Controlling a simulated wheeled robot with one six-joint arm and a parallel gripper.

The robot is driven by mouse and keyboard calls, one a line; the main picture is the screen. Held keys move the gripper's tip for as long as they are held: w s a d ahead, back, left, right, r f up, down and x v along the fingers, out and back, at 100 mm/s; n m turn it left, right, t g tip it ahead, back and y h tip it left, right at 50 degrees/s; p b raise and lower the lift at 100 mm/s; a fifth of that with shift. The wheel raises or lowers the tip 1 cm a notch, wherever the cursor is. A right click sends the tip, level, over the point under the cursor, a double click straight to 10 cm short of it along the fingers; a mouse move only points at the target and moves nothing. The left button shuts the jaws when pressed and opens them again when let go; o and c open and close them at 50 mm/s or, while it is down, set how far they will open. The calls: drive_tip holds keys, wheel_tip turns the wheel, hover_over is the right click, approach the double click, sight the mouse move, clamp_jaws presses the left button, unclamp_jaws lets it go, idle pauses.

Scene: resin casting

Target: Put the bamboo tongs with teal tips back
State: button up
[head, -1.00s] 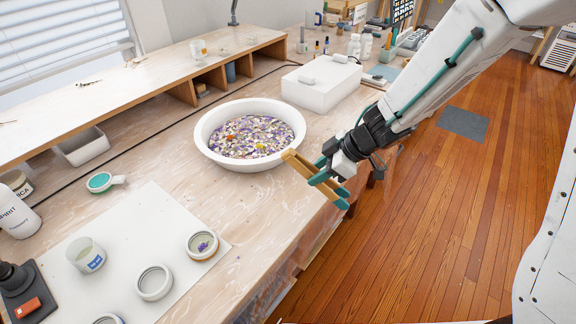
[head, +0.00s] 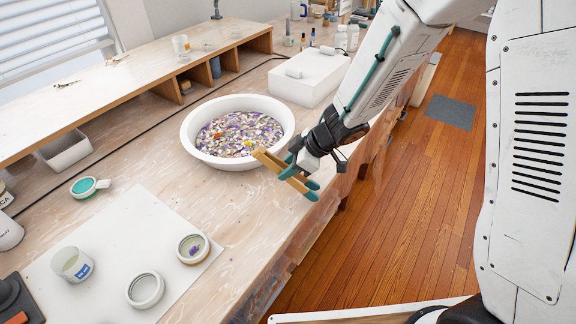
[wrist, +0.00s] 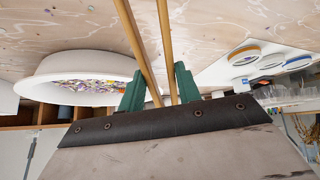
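The bamboo tongs with teal tips (head: 276,166) are held in the air by my gripper (head: 294,170), near the front edge of the workbench. Their two teal ends point down and right, and the bare bamboo end points up and left beside the white bowl. In the wrist view, two bamboo arms of the tongs (wrist: 137,45) run between the green fingers of my gripper (wrist: 160,90), which are closed around them. The teal tips are not visible in the wrist view.
A white bowl (head: 222,161) of mixed flowers and chips stands on the workbench, left of my gripper. A white box (head: 305,87) is behind it. A white sheet (head: 135,233) with a cup and round molds lies at the front left. A raised shelf (head: 120,92) runs behind.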

drive_tip(key=shift+f, duration=0.1)
drive_tip(key=shift+f, duration=0.3)
drive_tip(key=o, duration=0.5)
drive_tip(key=v, duration=1.2)
drive_tip(key=shift+r, duration=0.45)
